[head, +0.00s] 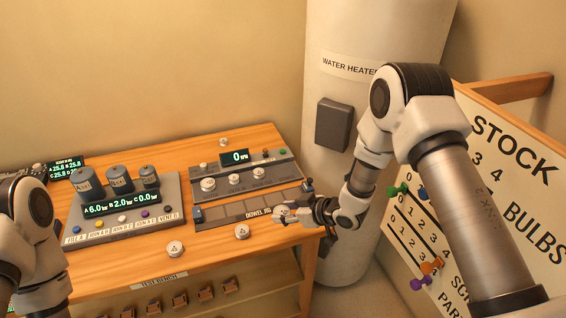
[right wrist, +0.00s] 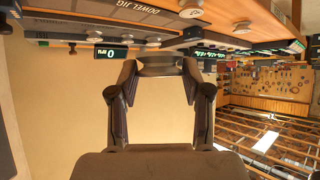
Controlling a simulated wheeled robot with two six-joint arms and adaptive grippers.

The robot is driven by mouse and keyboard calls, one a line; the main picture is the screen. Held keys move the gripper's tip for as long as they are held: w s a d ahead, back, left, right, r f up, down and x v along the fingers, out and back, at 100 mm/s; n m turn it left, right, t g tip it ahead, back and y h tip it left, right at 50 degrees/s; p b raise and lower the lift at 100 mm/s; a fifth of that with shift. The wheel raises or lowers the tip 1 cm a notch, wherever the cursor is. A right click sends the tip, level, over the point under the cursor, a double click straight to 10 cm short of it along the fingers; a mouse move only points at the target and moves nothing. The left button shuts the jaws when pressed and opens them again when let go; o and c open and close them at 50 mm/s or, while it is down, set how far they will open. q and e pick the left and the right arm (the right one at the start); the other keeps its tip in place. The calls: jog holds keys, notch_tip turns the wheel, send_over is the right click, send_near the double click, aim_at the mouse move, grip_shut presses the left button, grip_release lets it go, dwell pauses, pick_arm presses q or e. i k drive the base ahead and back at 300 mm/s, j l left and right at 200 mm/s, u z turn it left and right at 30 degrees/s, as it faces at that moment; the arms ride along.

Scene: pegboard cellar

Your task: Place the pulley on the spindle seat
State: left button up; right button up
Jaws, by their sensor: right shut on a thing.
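My right gripper (head: 296,212) is shut on a pale round piece, apparently the pulley (head: 281,212), at the right end of the board marked DOWEL JIG (head: 232,214).
A grey console (head: 285,172) with a zero display and several round pieces stands behind the jig. A panel with three canisters (head: 122,180) stands left. Loose white discs lie on the wooden bench (head: 205,255). A water heater (head: 335,75) and a stock board (head: 510,190) stand right.

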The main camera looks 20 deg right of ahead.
aim_at(282, 171)
jog(key=i+l, duration=0.2)
jog(key=i, duration=0.25)
jog(key=i+l, duration=0.2)
jog(key=i, duration=0.3)
